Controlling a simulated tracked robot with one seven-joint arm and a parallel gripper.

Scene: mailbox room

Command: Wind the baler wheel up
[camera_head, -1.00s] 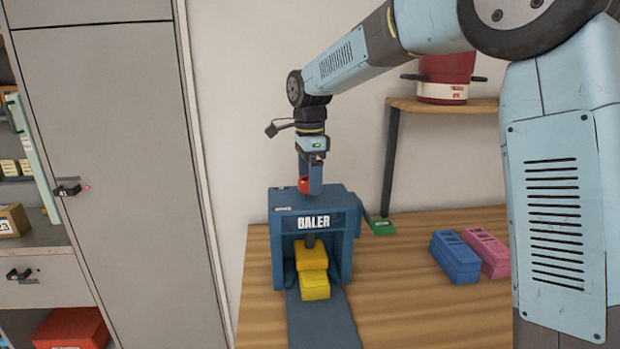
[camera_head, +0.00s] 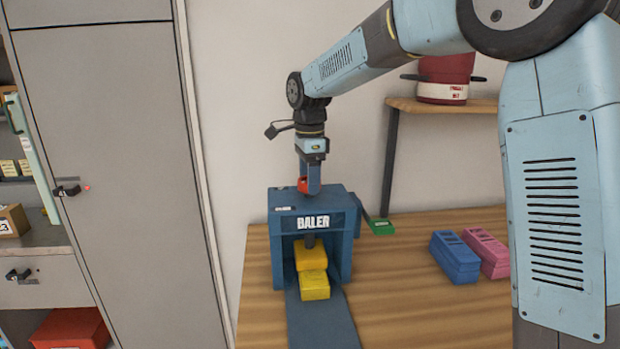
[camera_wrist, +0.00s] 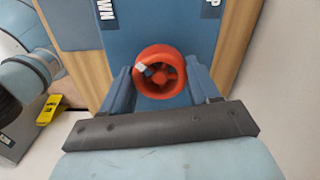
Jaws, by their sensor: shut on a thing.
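The blue baler (camera_head: 342,243) stands on the wooden table against the wall. Its red wheel (camera_wrist: 160,72) sits on the baler's top, between labels partly readable as "WN" and "P" in the wrist view. My gripper (camera_wrist: 160,82) points down from above, its two blue fingers on either side of the wheel and shut on it. In the head view the wheel (camera_head: 303,184) is partly hidden by a finger. Two yellow blocks (camera_head: 314,286) lie stacked in the baler's opening, under a dark press rod (camera_head: 309,241).
A blue block (camera_head: 455,257) and a pink block (camera_head: 489,252) lie on the table at the right. A green item (camera_head: 381,227) lies beside the baler. A shelf (camera_head: 440,104) with a red pot stands behind. A grey cabinet (camera_head: 110,150) is at the left.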

